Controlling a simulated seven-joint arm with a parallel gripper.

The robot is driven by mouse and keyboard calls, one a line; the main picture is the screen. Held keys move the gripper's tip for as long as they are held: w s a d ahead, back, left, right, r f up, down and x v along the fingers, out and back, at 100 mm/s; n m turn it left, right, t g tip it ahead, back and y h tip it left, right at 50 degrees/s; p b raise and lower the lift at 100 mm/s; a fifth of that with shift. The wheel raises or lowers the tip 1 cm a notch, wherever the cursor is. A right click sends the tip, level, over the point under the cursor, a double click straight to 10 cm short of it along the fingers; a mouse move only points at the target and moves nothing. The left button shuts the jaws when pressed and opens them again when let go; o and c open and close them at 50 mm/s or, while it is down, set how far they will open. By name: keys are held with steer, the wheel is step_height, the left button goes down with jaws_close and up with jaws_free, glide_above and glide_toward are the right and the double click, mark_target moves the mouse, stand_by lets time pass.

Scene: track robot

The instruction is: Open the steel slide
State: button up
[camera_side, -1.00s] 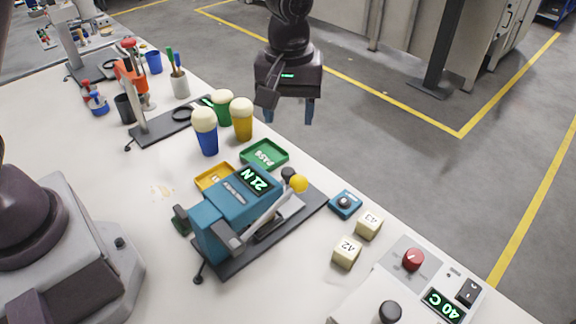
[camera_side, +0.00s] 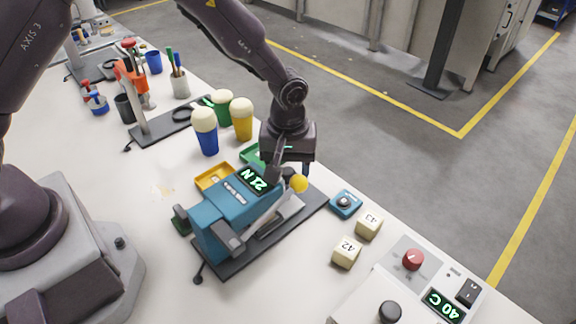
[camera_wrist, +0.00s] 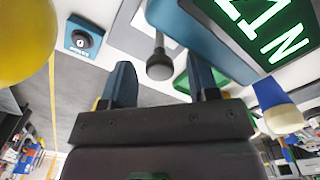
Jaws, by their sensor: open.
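A teal device with a green 21 N display (camera_side: 225,206) stands on a dark base plate. A light steel piece, seemingly the slide (camera_side: 285,212), shows on its near right side, partly behind a silver lever with a yellow ball (camera_side: 299,184). In the wrist view a dark round knob (camera_wrist: 160,67) on a short rod sticks out toward my gripper; the slide's state cannot be told. My gripper (camera_side: 290,170) is at the device's far right end, fingers pointing down, and hides the knob in the side view. In the wrist view its open fingers (camera_wrist: 162,82) stand either side of the knob.
Yellow (camera_side: 215,178) and green (camera_side: 251,153) trays and foam-topped cups (camera_side: 205,130) stand close behind the device. A teal button box (camera_side: 346,204) and cream blocks (camera_side: 347,253) lie to the right. The yellow ball (camera_wrist: 22,40) is close to the wrist camera.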

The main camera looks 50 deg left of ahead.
steer(key=shift+c, duration=0.5)
jaws_close()
steer(key=w, duration=1.2)
steer(key=shift+o, duration=0.5)
jaws_free()
steer(key=shift+s, duration=0.1)
step_height(320, 180, up, 13)
